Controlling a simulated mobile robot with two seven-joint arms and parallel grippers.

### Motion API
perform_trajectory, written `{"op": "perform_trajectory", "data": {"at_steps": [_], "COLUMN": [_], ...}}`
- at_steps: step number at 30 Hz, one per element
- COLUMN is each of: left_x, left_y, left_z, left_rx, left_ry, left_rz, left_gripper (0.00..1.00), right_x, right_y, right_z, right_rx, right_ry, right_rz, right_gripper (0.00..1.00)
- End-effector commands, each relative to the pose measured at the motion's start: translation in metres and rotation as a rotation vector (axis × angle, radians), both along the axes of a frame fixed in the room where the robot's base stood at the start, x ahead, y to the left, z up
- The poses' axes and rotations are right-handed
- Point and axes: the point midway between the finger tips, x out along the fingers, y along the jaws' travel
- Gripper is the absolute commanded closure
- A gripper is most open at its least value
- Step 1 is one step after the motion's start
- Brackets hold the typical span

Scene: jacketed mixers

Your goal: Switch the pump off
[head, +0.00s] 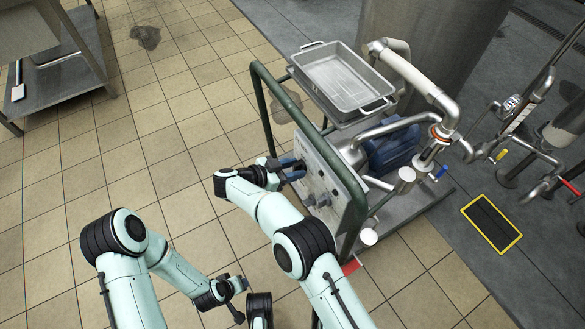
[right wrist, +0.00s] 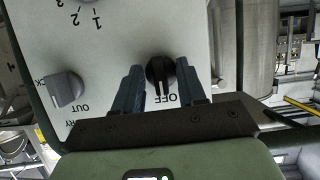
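The pump's pale control panel (head: 325,180) is on the cart and fills the upper part of the right wrist view (right wrist: 110,60). A black rotary knob (right wrist: 160,72) with a white pointer line sits on it; the pointer faces down in that view, near the printed word OFF. My right gripper (right wrist: 160,88) is open, one finger on each side of the knob, with narrow gaps showing. In the head view the right gripper (head: 293,168) is at the panel's face and hides the knob. My left gripper (head: 236,285) is low, away from the panel; its finger gap is unclear.
A grey knob (right wrist: 66,89) is beside the black one on the panel. A green tube frame (head: 267,110) edges the cart. A metal tray (head: 342,78) is on top, with a blue pump motor (head: 392,150) and steel pipes behind. Tiled floor at left is open.

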Motion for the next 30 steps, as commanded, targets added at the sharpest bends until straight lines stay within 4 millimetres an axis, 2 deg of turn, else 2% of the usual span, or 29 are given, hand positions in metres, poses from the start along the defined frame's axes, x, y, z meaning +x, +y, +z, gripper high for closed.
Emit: {"op": "perform_trajectory", "data": {"at_steps": [5,8,15,21,24,30], "left_x": [0.000,0.002,-0.005,-0.008,-0.008,-0.008], "left_y": [0.000,-0.001,-0.005,-0.007,-0.007,-0.007], "left_z": [0.002,0.005,0.011,0.012,0.011,0.011], "left_rx": [0.000,-0.001,-0.011,-0.015,-0.015,-0.015], "left_ry": [-0.002,-0.006,0.008,0.018,0.018,0.017], "left_rz": [-0.001,-0.001,-0.010,-0.014,-0.014,-0.013], "left_gripper": [0.57,0.57,0.57,0.57,0.57,0.57], "right_x": [-0.003,-0.010,-0.034,-0.052,-0.057,-0.061], "right_y": [0.007,0.019,0.062,0.092,0.101,0.107], "right_z": [0.003,0.009,0.030,0.043,0.047,0.051], "right_rx": [0.001,0.002,0.003,0.002,0.000,-0.001], "right_ry": [0.000,0.000,-0.003,-0.001,-0.001,-0.001], "right_rz": [0.002,0.005,0.004,0.001,0.002,-0.001], "right_gripper": [0.60,0.60,0.60,0.60,0.60,0.60]}}
